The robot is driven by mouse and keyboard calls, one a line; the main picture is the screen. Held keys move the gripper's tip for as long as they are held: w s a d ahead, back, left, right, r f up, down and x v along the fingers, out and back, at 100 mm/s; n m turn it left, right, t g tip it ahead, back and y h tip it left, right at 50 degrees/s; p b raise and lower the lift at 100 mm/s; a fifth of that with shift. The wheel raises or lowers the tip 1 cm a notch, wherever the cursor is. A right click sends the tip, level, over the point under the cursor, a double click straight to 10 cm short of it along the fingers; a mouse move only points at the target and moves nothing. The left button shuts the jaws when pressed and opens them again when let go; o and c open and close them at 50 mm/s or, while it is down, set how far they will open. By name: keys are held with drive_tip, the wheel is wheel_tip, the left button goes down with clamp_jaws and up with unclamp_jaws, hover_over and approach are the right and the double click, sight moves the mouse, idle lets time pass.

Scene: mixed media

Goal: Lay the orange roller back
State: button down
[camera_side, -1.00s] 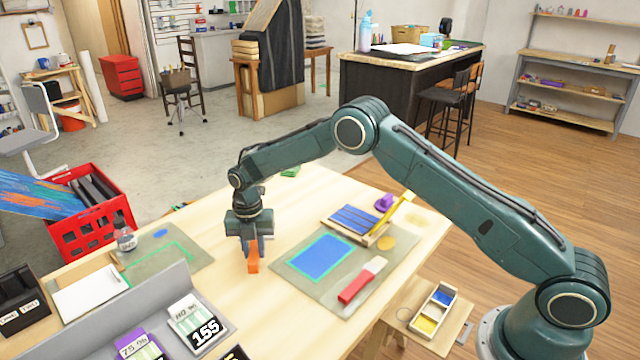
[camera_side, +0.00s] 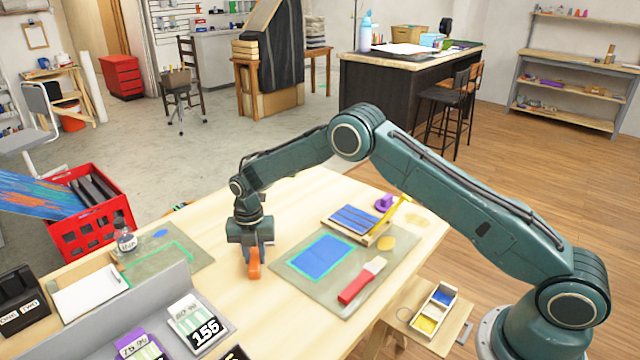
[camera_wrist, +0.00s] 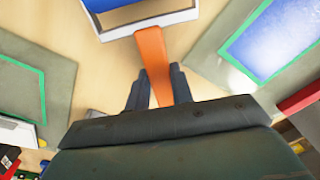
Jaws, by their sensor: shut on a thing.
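The orange roller (camera_wrist: 152,50) shows in the wrist view as an orange handle running up from between my fingers. At its far end is a pale frame with blue inside, cut off by the top edge. In the side view its orange handle (camera_side: 254,264) hangs below my gripper (camera_side: 250,250), over bare wood between two grey mats. My gripper (camera_wrist: 155,88) is shut on the handle. In the side view the blue end is hidden, and I cannot tell whether the roller touches the table (camera_side: 215,285).
To the right lies a grey mat (camera_side: 283,268) with a blue rectangle framed in green. A red-handled scraper (camera_side: 354,290) and a blue-slatted tray (camera_side: 352,222) are on or beside it. Another green-framed mat (camera_side: 200,255) lies left. A grey divider (camera_side: 150,300) stands in front.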

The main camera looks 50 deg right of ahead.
drive_tip(key=shift+f, duration=0.3)
drive_tip(key=c, duration=0.8)
unclamp_jaws()
drive_tip(key=shift+r, duration=3.45)
drive_tip(key=shift+r, duration=0.15)
